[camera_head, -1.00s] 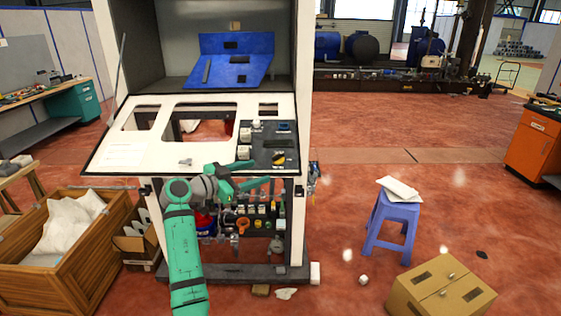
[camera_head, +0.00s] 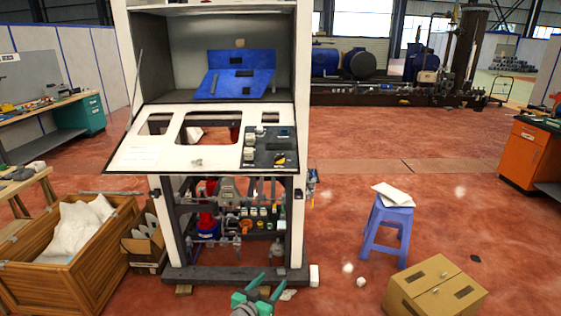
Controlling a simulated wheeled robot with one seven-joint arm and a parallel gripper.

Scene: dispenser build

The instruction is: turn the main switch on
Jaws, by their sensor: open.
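The dispenser cabinet (camera_head: 303,60) stands in the middle of the view, with its white sloped front panel (camera_head: 150,143) tilted outward. A dark control plate (camera_head: 262,155) sits at the panel's right side. It carries white blocks and a small black-and-yellow knob (camera_head: 280,160), which may be the main switch; its setting is too small to read. My green gripper (camera_head: 266,282) is at the bottom of the picture, in front of the cabinet's foot and well below the control plate in the picture. Its fingers are apart, with nothing between them.
A wooden crate (camera_head: 28,268) and a cardboard box (camera_head: 143,245) stand left of the cabinet. A blue stool (camera_head: 388,228) and a closed carton (camera_head: 432,290) stand right. Pipes and valves fill the cabinet's open lower part. Red floor between cabinet and stool is mostly clear.

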